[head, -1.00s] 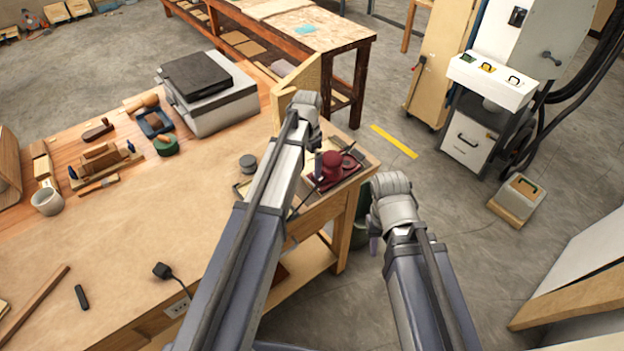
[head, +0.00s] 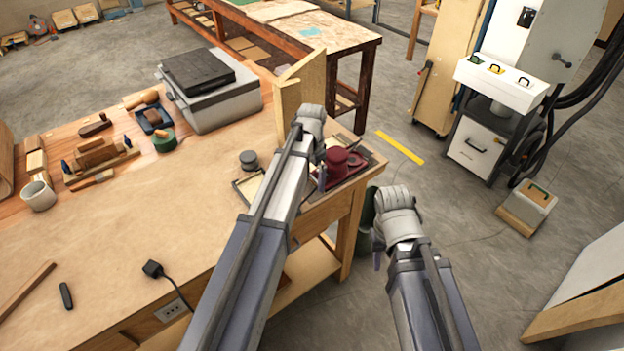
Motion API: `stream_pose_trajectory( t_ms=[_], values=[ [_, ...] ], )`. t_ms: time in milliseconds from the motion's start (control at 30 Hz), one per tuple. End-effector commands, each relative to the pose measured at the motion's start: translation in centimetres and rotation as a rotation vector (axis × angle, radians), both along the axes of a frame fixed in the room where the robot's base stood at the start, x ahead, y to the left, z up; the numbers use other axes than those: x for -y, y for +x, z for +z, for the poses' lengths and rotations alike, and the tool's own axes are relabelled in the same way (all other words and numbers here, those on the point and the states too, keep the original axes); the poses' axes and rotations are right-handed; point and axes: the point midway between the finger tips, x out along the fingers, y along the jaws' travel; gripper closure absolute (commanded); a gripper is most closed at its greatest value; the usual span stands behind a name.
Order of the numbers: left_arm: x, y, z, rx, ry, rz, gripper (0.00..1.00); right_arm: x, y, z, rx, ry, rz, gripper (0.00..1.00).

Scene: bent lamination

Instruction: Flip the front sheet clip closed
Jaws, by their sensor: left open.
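My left arm reaches over the right end of the workbench, and its wrist hides most of my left gripper (head: 320,180). A finger shows just left of a dark red device (head: 338,160) on a dark base at the bench corner. The gripper is open, and I see nothing held in it. My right gripper (head: 377,261) hangs beyond the bench's right edge, mostly hidden under its wrist; its jaws cannot be made out. A pale sheet in a thin dark frame (head: 245,189) lies partly behind my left arm. I cannot make out the front sheet clip.
The bench's middle is clear. A white cabinet (head: 475,147) stands on the floor at right.

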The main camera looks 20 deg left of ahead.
Motion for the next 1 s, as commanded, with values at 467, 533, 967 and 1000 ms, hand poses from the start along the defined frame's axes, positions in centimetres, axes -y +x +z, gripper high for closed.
stream_pose_trajectory(
  t_ms=[467, 533, 967, 1000],
  values=[
    [0.00, 0.00, 0.07, 0.000, 0.000, 0.000, 0.39, 0.00, 0.00, 0.07, 0.000, 0.000, 0.000, 0.64],
    [-0.01, 0.01, 0.07, 0.000, 0.000, 0.000, 0.47, 0.00, 0.00, 0.07, 0.000, 0.000, 0.000, 0.64],
    [0.11, 0.24, 0.05, -0.019, 0.015, -0.001, 0.72, 0.00, 0.00, 0.04, 0.000, 0.000, 0.000, 0.64],
    [0.14, 0.32, 0.04, -0.030, 0.023, -0.002, 0.72, 0.00, 0.00, 0.03, 0.000, 0.000, 0.000, 0.64]
  ],
)
